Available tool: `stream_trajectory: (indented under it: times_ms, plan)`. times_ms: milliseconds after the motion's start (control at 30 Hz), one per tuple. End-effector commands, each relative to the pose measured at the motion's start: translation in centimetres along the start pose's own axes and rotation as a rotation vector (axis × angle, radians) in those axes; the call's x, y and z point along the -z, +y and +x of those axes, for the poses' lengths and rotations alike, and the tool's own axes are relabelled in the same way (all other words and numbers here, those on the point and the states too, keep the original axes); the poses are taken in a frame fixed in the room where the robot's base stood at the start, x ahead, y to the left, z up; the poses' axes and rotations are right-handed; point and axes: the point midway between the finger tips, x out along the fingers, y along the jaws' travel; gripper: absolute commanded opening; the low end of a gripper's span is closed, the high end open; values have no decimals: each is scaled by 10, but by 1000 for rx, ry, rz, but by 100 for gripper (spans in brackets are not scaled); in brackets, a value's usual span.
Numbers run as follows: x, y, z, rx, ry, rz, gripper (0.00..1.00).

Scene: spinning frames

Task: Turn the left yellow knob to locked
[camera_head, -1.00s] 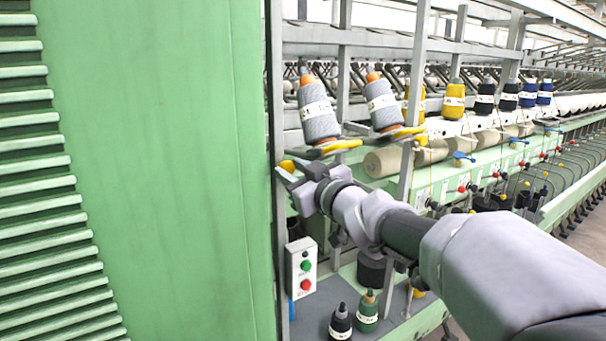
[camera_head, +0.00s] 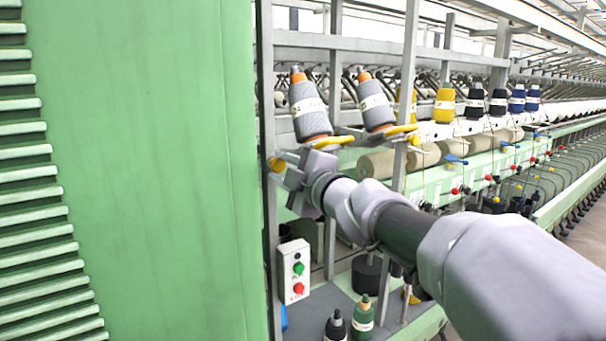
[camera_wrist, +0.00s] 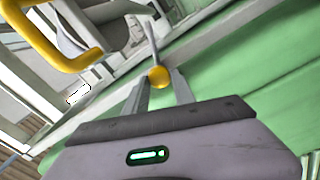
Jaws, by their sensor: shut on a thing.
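The left yellow knob (camera_wrist: 158,77) is a small yellow ball, seen between my fingertips in the wrist view. In the head view the knob (camera_head: 277,164) shows just past the tips of my gripper (camera_head: 284,170), at the frame post left of the grey bobbins. My gripper (camera_wrist: 160,86) is shut on the knob, with one finger on each side of it. A thin grey bar runs upward beyond the knob in the wrist view. The locked mark, if there is one, cannot be made out.
A yellow handle (camera_wrist: 62,50) curves close by at upper left in the wrist view. Two grey bobbins (camera_head: 309,108) stand right above my gripper in the head view. A tall green panel (camera_head: 140,170) is close on the left. A white button box (camera_head: 294,270) is below.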

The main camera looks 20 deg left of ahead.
Motion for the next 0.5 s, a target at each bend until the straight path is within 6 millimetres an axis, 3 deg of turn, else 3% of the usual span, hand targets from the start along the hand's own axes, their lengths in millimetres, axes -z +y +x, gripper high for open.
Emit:
stream_trajectory:
  times_ms: [500]
  plan:
    - [0,-2,0,0,0,-317,0]
